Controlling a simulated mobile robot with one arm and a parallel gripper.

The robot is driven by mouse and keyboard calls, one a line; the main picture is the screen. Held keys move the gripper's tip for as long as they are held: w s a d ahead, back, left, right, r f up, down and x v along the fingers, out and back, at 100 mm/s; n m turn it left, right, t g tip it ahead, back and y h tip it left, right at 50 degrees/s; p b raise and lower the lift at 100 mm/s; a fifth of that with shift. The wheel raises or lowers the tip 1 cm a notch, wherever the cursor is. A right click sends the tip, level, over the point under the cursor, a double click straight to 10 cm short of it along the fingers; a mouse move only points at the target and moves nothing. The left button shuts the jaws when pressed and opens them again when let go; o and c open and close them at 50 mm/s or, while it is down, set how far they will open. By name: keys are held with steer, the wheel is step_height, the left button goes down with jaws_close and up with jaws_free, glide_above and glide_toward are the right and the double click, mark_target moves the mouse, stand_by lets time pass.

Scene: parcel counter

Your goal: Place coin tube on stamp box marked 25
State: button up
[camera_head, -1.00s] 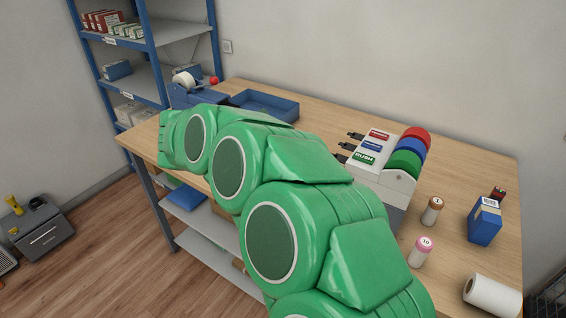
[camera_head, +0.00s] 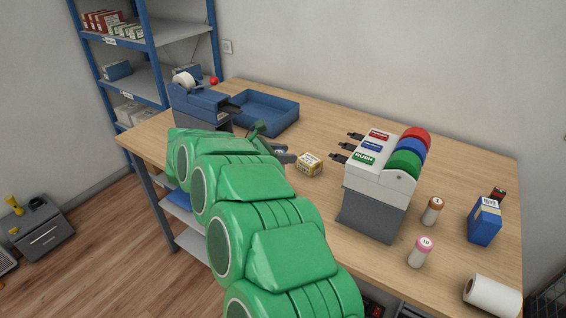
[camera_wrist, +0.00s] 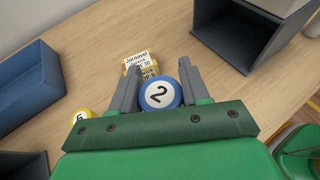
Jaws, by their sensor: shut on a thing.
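My gripper (camera_wrist: 160,85) is shut on a coin tube (camera_wrist: 160,93) with a blue cap marked 2. The tube shows end-on between the fingers in the wrist view. A small yellow and white stamp box (camera_wrist: 137,61) lies just beyond the fingertips. Its print is partly legible and seems to read 30; I cannot make out a 25. The stamp box also shows in the head view (camera_head: 309,164), just right of my gripper (camera_head: 284,152). Whether tube and box touch is unclear.
The label dispenser (camera_head: 375,190) stands right of the stamp box. The blue tray (camera_head: 285,103) and tape dispenser (camera_head: 200,105) are behind left. A yellow tube marked 5 (camera_wrist: 82,116), a brown-capped tube (camera_head: 433,210) and a pink-capped tube (camera_head: 420,252) stand apart.

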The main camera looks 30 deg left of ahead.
steer(key=shift+w+a+f, duration=0.15)
steer(key=shift+f, duration=1.55)
steer(key=shift+f, duration=0.15)
steer(key=o, duration=1.2)
